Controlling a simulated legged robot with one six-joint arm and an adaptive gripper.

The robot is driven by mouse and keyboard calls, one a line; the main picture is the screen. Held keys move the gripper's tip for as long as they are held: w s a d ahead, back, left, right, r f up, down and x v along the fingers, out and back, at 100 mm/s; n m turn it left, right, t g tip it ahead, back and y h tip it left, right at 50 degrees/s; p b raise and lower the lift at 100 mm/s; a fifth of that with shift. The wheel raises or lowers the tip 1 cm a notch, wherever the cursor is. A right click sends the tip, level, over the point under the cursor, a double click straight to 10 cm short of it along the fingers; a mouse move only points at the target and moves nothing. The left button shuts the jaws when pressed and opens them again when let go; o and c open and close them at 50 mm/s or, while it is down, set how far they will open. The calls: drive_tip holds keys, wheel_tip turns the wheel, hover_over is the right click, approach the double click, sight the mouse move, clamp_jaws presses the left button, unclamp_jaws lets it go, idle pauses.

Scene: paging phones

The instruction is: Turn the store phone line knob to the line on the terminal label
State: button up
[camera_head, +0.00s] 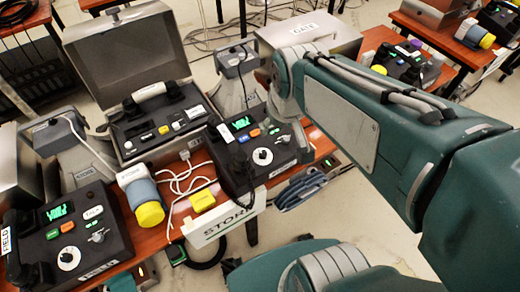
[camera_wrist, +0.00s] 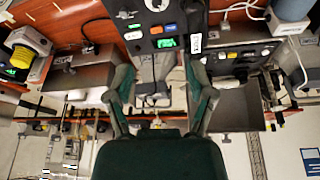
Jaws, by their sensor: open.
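The store phone (camera_head: 240,178) is a dark desk unit behind the white STORE sign (camera_head: 222,222), with a lit green display. Its round white line knob (camera_head: 262,156) sits on the sloped face; its pointer setting is too small to read. In the wrist view, a dark phone panel (camera_wrist: 142,38) with a green display and coloured buttons is at the top. A white knob (camera_wrist: 156,4) is cut by the upper edge. My gripper (camera_wrist: 158,80) is open and empty, its fingers apart from that knob. The head view hides my fingertips behind my arm. I cannot make out readable terminal label text.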

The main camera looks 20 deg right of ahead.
drive_tip(key=w+f+n+g, duration=0.1)
drive_tip(key=w+f+g, duration=0.1)
drive_tip(key=w+f, duration=0.5)
drive_tip(key=n+g, duration=0.1)
drive_tip(key=g, duration=0.1)
hover_over(263, 153)
wheel_tip(263, 153, down, 9)
wheel_tip(263, 153, down, 11)
drive_tip(key=shift+w+f, duration=0.1)
clamp_jaws()
